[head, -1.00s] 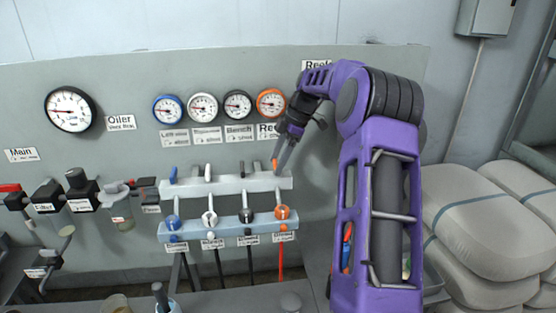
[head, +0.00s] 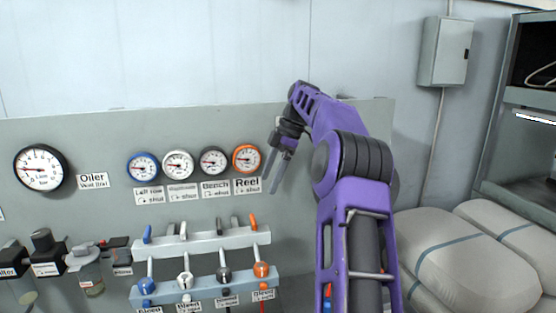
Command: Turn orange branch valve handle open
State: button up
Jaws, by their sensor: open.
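The orange branch valve handle (head: 254,222) stands upright at the right end of the upper grey manifold bar (head: 205,241). Below it, an orange round fitting (head: 261,269) sits on the lower blue-grey rail (head: 205,285). The orange-rimmed gauge (head: 246,158) is above, over a label reading Reel (head: 247,185). My gripper (head: 269,183) is open and empty, its fingers pointing down. It is in front of the panel just right of the gauge and label, above and slightly right of the orange handle, apart from it.
A blue handle (head: 147,234) and grey ones line the same bar to the left. Blue, white and black gauges sit above them. White sacks (head: 465,265) and a shelf (head: 525,120) are at the right. The panel above the gauges is clear.

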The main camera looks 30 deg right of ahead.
jog(key=shift+v, duration=2.75)
